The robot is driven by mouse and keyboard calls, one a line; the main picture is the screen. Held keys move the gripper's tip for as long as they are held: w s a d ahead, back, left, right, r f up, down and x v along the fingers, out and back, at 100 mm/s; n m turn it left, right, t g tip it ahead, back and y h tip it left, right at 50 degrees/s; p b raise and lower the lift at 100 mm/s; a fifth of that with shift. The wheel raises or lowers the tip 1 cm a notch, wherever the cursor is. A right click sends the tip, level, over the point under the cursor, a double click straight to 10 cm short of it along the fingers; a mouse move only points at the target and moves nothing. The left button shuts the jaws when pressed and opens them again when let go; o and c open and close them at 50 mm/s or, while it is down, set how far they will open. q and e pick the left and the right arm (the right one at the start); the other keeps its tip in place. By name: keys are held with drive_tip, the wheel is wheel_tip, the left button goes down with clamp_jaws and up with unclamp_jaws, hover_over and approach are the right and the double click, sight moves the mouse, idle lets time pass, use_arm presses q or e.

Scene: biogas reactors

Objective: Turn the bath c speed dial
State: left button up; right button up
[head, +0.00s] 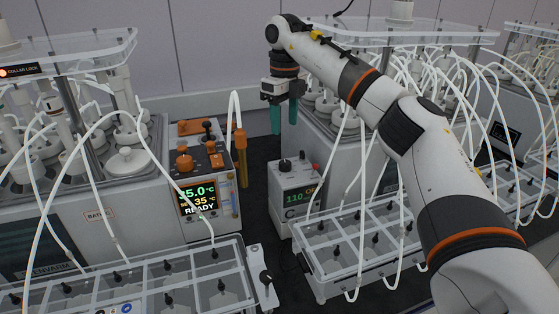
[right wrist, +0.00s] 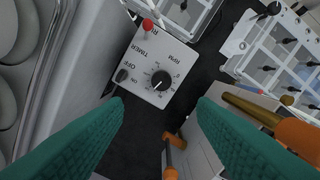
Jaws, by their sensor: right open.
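The bath C speed box (head: 297,211) is a small white unit with a green display and a letter C on its front. Its black dial (head: 285,166) sits on top, and a red-tipped switch stands beside it. In the right wrist view the dial (right wrist: 160,81) shows from above inside an RPM scale, between the two fingers but farther away. My right gripper (head: 284,118) has green fingers, points down, and is open and empty above the box, apart from the dial. My left gripper is not in view.
A bath with orange knobs and a lit READY display (head: 198,199) stands left of the box. Clear compartment trays (head: 180,275) with white tubes lie in front. Another bath (head: 335,150) stands close on the right. Dark floor shows in the narrow gap between.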

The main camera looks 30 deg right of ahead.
hover_over(285, 162)
drive_tip(key=f, duration=0.4)
drive_tip(key=shift+s+f+p, duration=0.2)
drive_tip(key=shift+s+p, duration=0.1)
drive_tip(key=shift+p, duration=0.05)
drive_tip(key=f, duration=0.3)
drive_tip(key=f+p, duration=0.1)
drive_tip(key=f, duration=0.1)
drive_tip(key=shift+w+f, duration=0.25)
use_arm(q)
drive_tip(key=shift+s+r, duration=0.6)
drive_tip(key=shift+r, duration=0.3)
use_arm(e)
drive_tip(key=shift+f, duration=0.5)
drive_tip(key=c, duration=1)
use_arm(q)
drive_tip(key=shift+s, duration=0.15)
